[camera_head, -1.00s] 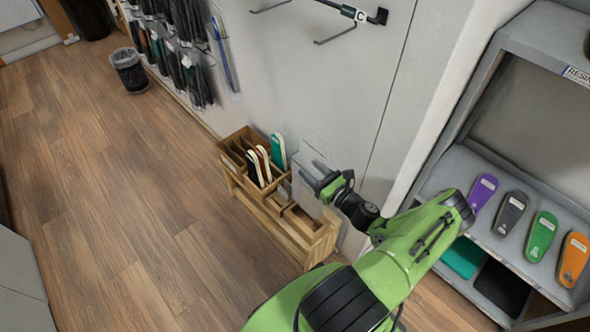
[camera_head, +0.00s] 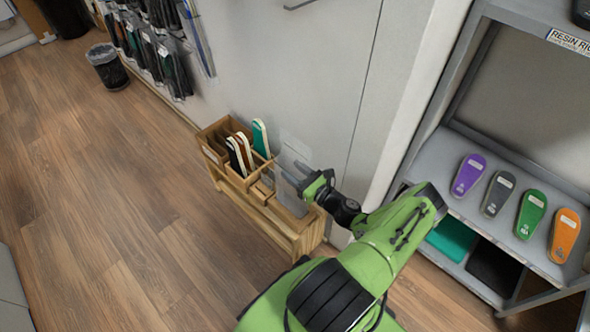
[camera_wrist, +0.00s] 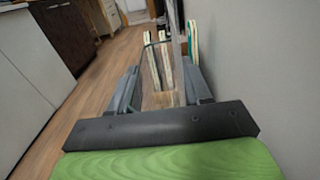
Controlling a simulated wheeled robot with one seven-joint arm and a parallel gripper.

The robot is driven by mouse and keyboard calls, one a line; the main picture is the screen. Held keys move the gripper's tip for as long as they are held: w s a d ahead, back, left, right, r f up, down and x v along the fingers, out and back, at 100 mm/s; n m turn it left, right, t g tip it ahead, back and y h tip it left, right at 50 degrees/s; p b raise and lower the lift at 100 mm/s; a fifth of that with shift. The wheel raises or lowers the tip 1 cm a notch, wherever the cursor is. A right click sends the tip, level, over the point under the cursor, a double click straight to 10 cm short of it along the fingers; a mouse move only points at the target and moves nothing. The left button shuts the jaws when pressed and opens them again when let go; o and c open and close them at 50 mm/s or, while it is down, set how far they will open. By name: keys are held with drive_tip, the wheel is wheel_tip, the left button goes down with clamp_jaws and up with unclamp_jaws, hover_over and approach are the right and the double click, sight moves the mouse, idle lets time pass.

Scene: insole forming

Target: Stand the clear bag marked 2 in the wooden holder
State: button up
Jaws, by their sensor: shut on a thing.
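My gripper (camera_head: 304,177) is above the right part of the wooden holder (camera_head: 211,152), close to the wall. It is shut on a clear bag (camera_head: 293,147), a faint see-through sheet that rises beside the wall. In the wrist view my gripper (camera_wrist: 165,92) shows with its two fingers on either side of the nearly invisible bag. I cannot read a number on the bag.
Packaged goods (camera_head: 150,45) hang on the wall at the upper left, with a waste bin (camera_head: 107,67) below. A grey shelf unit (camera_head: 440,165) with purple, grey, green and orange insoles (camera_head: 531,214) stands at the right. The wooden floor left of the holder is clear.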

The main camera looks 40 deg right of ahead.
drive_tip(key=shift+f, duration=2.3)
drive_tip(key=o, duration=1.4)
drive_tip(key=s, duration=0.5)
drive_tip(key=s+p, duration=0.1)
drive_tip(key=s, duration=0.4)
drive_tip(key=s+p, duration=0.1)
drive_tip(key=s, duration=0.4)
drive_tip(key=shift+s+d, duration=0.25)
drive_tip(key=shift+s, duration=0.15)
